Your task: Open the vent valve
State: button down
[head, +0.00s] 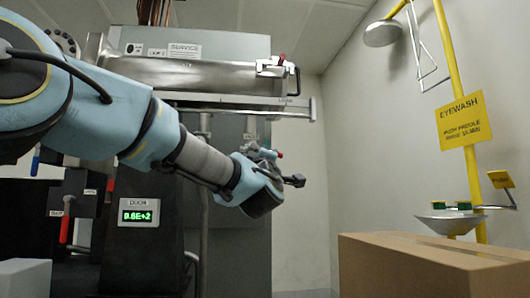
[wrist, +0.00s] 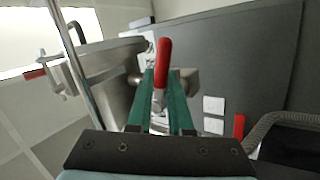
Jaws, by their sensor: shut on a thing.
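A lever with a red grip (wrist: 164,62) and a metal stem shows in the middle of the wrist view, in front of the grey cabinet. My gripper (wrist: 163,85) has its two green fingers closed on either side of the lever, with the red grip rising between and past the fingertips. In the head view my gripper (head: 277,170) is beside the cabinet's right part, and a small red piece shows at its tip. The lever's base and the contact are partly hidden by the fingers. I cannot read a label on this lever.
A steel chamber (head: 190,77) runs above my arm. A display (head: 139,213) reads 0.6E+2. Another red handle (wrist: 239,126) sits to the right in the wrist view, near a grey hose (wrist: 285,120). A cardboard box (head: 430,265) and a yellow eyewash post (head: 457,90) stand at right.

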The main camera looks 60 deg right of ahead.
jog(key=c, duration=0.8)
grip_release()
jog(key=shift+c, duration=0.2)
jog(key=b+v, duration=0.2)
jog(key=v, duration=0.8)
jog(key=shift+a+f, duration=0.15)
jog(key=shift+a, duration=0.25)
jog(key=shift+s, duration=0.1)
